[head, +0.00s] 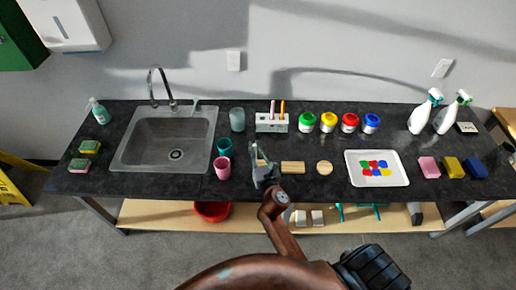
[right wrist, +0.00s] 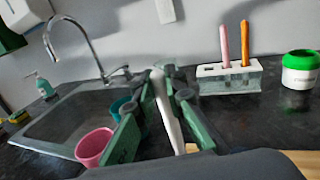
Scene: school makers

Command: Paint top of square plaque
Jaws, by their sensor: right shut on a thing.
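The square plaque (head: 292,168) is a flat piece of light bare wood, lying on the dark counter just right of my right gripper (head: 262,168). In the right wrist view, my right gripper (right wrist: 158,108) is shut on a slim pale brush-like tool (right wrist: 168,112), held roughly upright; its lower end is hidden. A round wooden plaque (head: 324,168) lies to the right of the square one. The paint tray (head: 399,179) is white with red, green and blue blobs. A brush holder (head: 271,126) has a pink and an orange brush in it. My left gripper is not in view.
Paint jars (head: 328,122) stand along the back. Spray bottles (head: 425,112) and sponges (head: 453,168) are at right. Counter is clear between the round plaque and tray.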

